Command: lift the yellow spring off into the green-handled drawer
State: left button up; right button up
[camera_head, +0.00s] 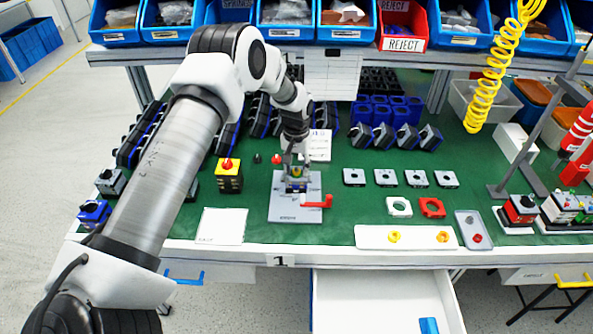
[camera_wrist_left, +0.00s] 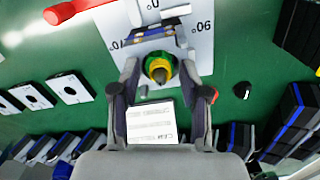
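A small round yellow and green part (camera_wrist_left: 159,68), which looks like the yellow spring in place, sits on the fixture on the grey plate (camera_head: 284,212). Its coils are too small to make out. My left gripper (camera_head: 296,168) is above it, pointing down. In the left wrist view its two fingers (camera_wrist_left: 160,76) are apart, one on each side of the part, with a visible gap. An open white drawer (camera_head: 370,300) stands out below the bench front; its handle is out of frame. I see no green handle. My right gripper is not in view.
A red crank handle (camera_head: 316,202) is on the plate's right. A white tray (camera_head: 370,238) holds two yellow rings. A yellow-black button box (camera_head: 229,175) stands left. Blue bins and a red reject bin (camera_head: 404,28) line the shelf. A yellow coiled hose (camera_head: 490,75) hangs right.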

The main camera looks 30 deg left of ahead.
pick_arm(q)
jog(key=c, duration=0.4)
jog(key=shift+r+b, duration=0.3)
jog(key=shift+r, duration=0.2)
notch_tip(320, 180, up, 2)
jog(key=shift+r+b, duration=0.2)
jog(key=shift+b, duration=0.25)
jog(key=s+d+b, duration=0.1)
jog(key=s+d, duration=0.2)
jog(key=s, duration=0.1)
jog(key=s+d+r+b, duration=0.1)
jog(key=s+d, duration=0.1)
jog(key=s, duration=0.3)
jog(key=s+d+b, duration=0.1)
jog(key=s+d, duration=0.2)
jog(key=s, duration=0.1)
jog(key=shift+s+d+r, duration=0.25)
jog(key=shift+d+r, duration=0.05)
